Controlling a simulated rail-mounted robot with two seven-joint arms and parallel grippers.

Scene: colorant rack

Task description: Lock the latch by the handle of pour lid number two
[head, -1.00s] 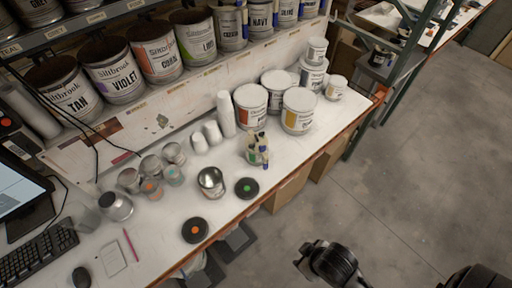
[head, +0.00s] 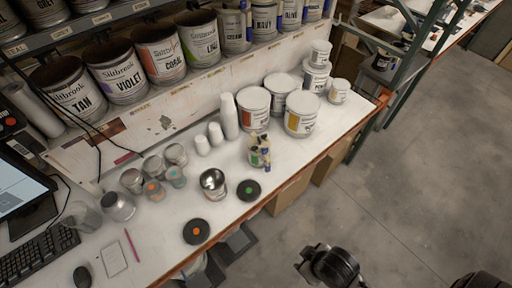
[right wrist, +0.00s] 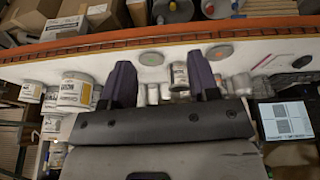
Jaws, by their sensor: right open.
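I cannot identify pour lid number two, its handle or its latch for certain in either view. Two dark round discs lie flat near the front edge of the bench: one with an orange dot (head: 196,231) and one with a green dot (head: 248,190). An open metal can (head: 213,183) stands between and behind them. In the right wrist view my right gripper (right wrist: 163,82) is open, its two dark fingers spread apart with nothing held; the bench shows beyond it. The head view shows only dark arm parts of mine at lower right. My left gripper is in neither view.
Labelled colorant cans (head: 161,52) line the rack shelf (head: 60,32) behind the bench (head: 150,230). White-lidded pails (head: 301,118), small cups and cans, and brushes (head: 262,152) crowd the bench. A monitor (head: 22,190) and keyboard (head: 35,252) stand left. Floor at right is clear.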

